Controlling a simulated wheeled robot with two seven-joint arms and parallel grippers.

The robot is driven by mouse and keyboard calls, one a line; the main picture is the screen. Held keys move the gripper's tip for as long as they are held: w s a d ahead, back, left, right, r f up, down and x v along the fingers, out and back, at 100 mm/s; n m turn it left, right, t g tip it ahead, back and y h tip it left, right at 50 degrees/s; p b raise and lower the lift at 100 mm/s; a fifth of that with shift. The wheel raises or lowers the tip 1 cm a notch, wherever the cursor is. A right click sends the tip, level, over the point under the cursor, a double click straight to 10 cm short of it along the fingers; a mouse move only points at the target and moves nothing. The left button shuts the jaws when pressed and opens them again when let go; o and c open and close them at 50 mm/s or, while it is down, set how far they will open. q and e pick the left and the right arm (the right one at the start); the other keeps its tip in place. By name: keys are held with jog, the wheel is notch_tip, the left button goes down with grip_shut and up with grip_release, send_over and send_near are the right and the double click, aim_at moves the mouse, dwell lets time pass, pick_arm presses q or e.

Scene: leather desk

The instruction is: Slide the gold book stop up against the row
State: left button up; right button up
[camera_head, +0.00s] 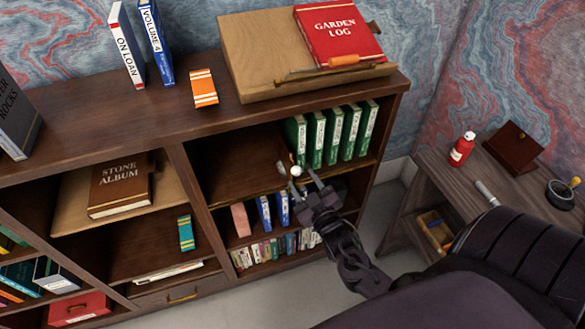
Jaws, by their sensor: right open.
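A row of several green books (331,136) stands upright on the upper right shelf of the dark wooden bookcase. A small gold piece (282,167), which looks like the book stop, shows at the shelf's front, left of the row. A white round knob (296,171) is just beside it; I cannot tell whether they are one thing. My right gripper (303,181) is open, its fingers reaching toward the shelf edge by the knob. It partly hides this spot, so I cannot tell whether it touches the stop. My left gripper is not in view.
The shelf left of the gold piece is bare (230,172). Smaller books (264,214) stand on the shelf below. A sloped wooden stand (253,50) with a red Garden Log book (337,32) is on top. A side desk (440,178) with a red bottle (462,150) is at right.

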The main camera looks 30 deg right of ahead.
aim_at(296, 171)
jog(key=w, duration=0.5)
jog(key=shift+d+p, duration=0.3)
jog(key=shift+d, duration=0.05)
grip_shut()
